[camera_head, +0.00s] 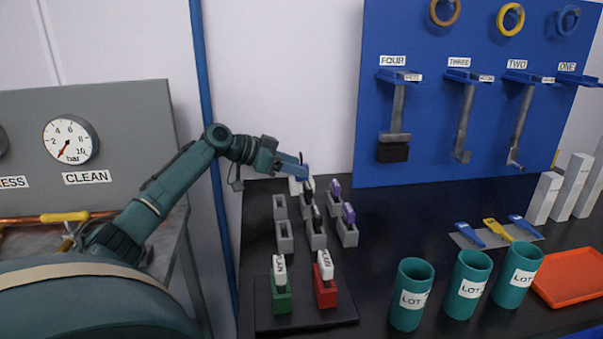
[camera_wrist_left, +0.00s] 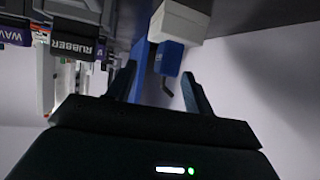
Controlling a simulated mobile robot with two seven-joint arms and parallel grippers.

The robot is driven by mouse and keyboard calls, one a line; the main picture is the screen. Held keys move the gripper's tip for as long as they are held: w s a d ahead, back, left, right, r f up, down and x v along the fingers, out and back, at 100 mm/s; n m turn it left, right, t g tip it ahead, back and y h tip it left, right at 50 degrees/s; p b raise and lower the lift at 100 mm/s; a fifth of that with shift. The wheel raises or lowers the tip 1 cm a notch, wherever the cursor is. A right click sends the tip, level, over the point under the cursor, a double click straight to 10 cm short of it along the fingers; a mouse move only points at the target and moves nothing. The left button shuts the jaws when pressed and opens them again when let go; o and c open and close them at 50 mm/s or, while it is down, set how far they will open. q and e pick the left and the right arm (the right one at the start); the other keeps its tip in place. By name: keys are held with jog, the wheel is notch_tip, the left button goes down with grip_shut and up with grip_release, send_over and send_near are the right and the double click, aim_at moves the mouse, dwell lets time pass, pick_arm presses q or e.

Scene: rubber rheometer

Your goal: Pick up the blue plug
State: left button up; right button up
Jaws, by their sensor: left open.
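My left gripper (camera_head: 303,162) reaches in from the left at the far left end of the black bench, over the back of a group of small sockets. In the left wrist view its two fingers (camera_wrist_left: 159,76) are apart with nothing held between them. The blue plug (camera_wrist_left: 168,58) shows there between and just beyond the fingertips, with a dark prong, against a pale block (camera_wrist_left: 178,22). Whether a finger touches it I cannot tell. In the head view I cannot clearly separate the plug from the bluish gripper end. My right gripper is in neither view.
Grey sockets (camera_head: 284,238) stand in rows, some with black or purple plugs (camera_head: 348,213). A green block (camera_head: 281,299) and a red block (camera_head: 325,293) stand in front. Teal cups (camera_head: 411,300) and an orange tray (camera_head: 573,283) are to the right. A blue tool board (camera_head: 440,110) stands behind.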

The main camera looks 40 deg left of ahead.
pick_arm(q)
jog(key=shift+a+x, duration=0.15)
jog(key=shift+x, duration=1.05)
jog(key=shift+a+x, duration=0.15)
jog(key=shift+x, duration=1)
jog(key=shift+w+f, duration=0.1)
jog(key=shift+c, duration=0.4)
grip_shut()
